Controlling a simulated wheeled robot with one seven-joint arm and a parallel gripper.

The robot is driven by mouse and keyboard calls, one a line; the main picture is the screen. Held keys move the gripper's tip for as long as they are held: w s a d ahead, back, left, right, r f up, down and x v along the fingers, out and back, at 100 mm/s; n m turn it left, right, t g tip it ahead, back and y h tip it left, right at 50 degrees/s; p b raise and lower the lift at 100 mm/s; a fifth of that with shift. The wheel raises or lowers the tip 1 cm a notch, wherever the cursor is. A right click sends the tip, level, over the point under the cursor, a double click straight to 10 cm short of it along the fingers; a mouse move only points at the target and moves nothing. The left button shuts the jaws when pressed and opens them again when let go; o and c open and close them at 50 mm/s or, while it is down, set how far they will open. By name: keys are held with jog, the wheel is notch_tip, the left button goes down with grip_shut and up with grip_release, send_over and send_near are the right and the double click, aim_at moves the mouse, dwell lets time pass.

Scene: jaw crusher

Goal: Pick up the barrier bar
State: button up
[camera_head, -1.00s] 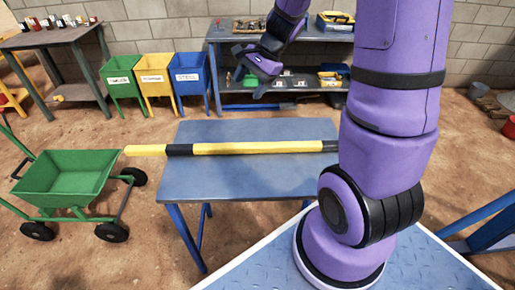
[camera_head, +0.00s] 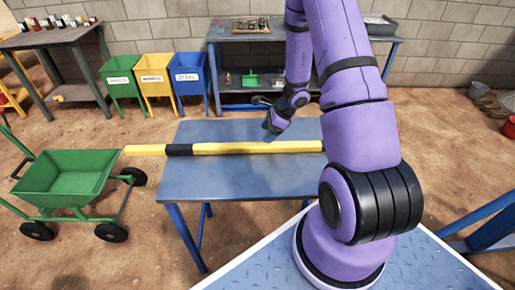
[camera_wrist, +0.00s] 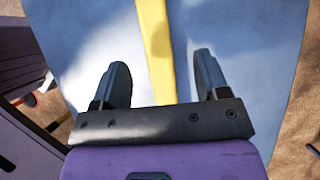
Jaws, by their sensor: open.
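The barrier bar (camera_head: 230,149) is long and yellow with a black band. It lies across the blue table (camera_head: 215,180), and its left end sticks out past the table's left edge. Its right part is hidden behind my arm in the head view. My gripper (camera_head: 270,131) is over the table, close to the bar. In the wrist view my gripper (camera_wrist: 160,82) has its two fingers apart, and the yellow bar (camera_wrist: 157,45) runs lengthwise between them. The fingers do not touch it. I cannot tell the height left between fingertips and bar.
Green (camera_head: 122,83), yellow (camera_head: 156,80) and blue (camera_head: 190,78) labelled bins stand behind. A workbench (camera_head: 300,45) stands at the back wall. The rest of the tabletop is clear.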

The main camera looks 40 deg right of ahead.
aim_at(258, 144)
jog(key=shift+s+x, duration=0.1)
jog(key=shift+x, duration=1.8)
jog(key=shift+s+x, duration=0.15)
jog(key=shift+x, duration=1.75)
jog(key=shift+a, duration=0.15)
jog(key=shift+c, duration=0.4)
grip_shut()
jog(key=shift+r, duration=0.1)
